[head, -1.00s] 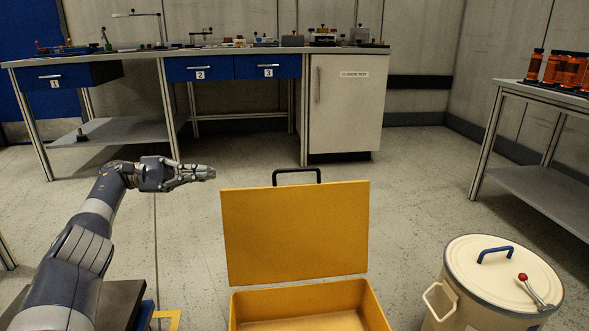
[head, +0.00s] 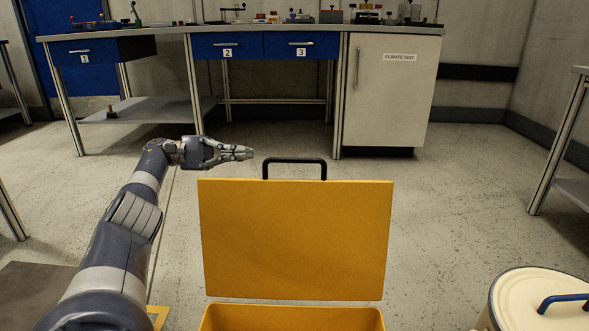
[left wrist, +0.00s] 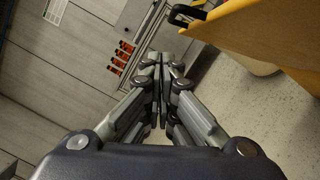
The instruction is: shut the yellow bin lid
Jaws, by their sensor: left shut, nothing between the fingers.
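The yellow bin (head: 290,318) is at the bottom centre of the head view, and only its top part shows. Its yellow lid (head: 296,240) stands upright, open, with a black handle (head: 294,161) on its top edge. In the left wrist view the lid (left wrist: 262,38) is at the upper right, with the black handle (left wrist: 186,14) at its corner. My left gripper (head: 250,153) is shut and empty. It is to the left of the handle in the head view, at about its height, and apart from it. My right gripper is not in view.
A cream drum (head: 535,300) with a blue handle stands at the lower right. A workbench (head: 180,32) with blue drawers and a white cabinet (head: 390,95) is at the back. Another table (head: 560,140) is at the right. Open floor lies between the bin and the workbench.

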